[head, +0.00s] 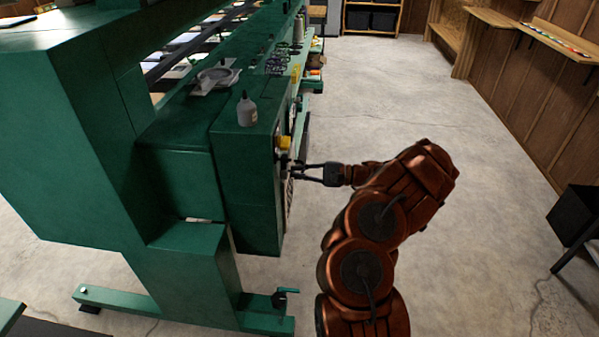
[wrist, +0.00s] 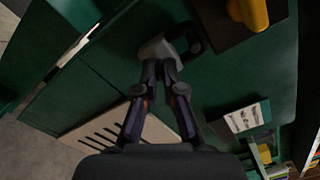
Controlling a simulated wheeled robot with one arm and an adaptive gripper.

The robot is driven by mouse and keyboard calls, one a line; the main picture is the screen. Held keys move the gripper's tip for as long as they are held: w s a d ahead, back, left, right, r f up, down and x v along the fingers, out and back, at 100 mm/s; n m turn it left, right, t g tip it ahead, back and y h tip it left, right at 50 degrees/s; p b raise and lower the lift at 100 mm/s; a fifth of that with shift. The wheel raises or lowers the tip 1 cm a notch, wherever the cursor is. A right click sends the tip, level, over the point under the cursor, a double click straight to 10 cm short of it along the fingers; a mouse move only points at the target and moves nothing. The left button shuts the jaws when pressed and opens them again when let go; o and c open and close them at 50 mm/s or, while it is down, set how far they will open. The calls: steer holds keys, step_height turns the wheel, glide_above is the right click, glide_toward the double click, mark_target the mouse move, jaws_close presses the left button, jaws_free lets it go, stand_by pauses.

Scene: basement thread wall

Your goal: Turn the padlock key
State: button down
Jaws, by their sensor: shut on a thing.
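My gripper (head: 299,171) reaches left to the side face of the green machine, with its fingers close together. In the wrist view my gripper (wrist: 158,72) has its fingertips drawn in on a small pale grey piece, which I take for the padlock key (wrist: 157,48). A dark rounded piece, apparently the padlock (wrist: 190,44), sits right behind and beside it against the green panel. In the head view the padlock is small and dark, just under a yellow knob, and the key cannot be made out. The fingertips hide part of the key, so its turn angle is unclear.
The green machine (head: 245,190) fills the left. The yellow knob (head: 283,142) on a dark plate is close above my fingertips; it also shows in the wrist view (wrist: 252,13). A bottle (head: 246,110) stands on the machine's top. Concrete floor (head: 480,200) is clear to the right.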

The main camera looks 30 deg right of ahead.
steer(key=shift+m+p, duration=1.6)
steer(key=shift+m, duration=3.4)
steer(key=c, duration=1.3)
jaws_free()
steer(key=shift+d, duration=0.1)
steer(key=v, duration=1.2)
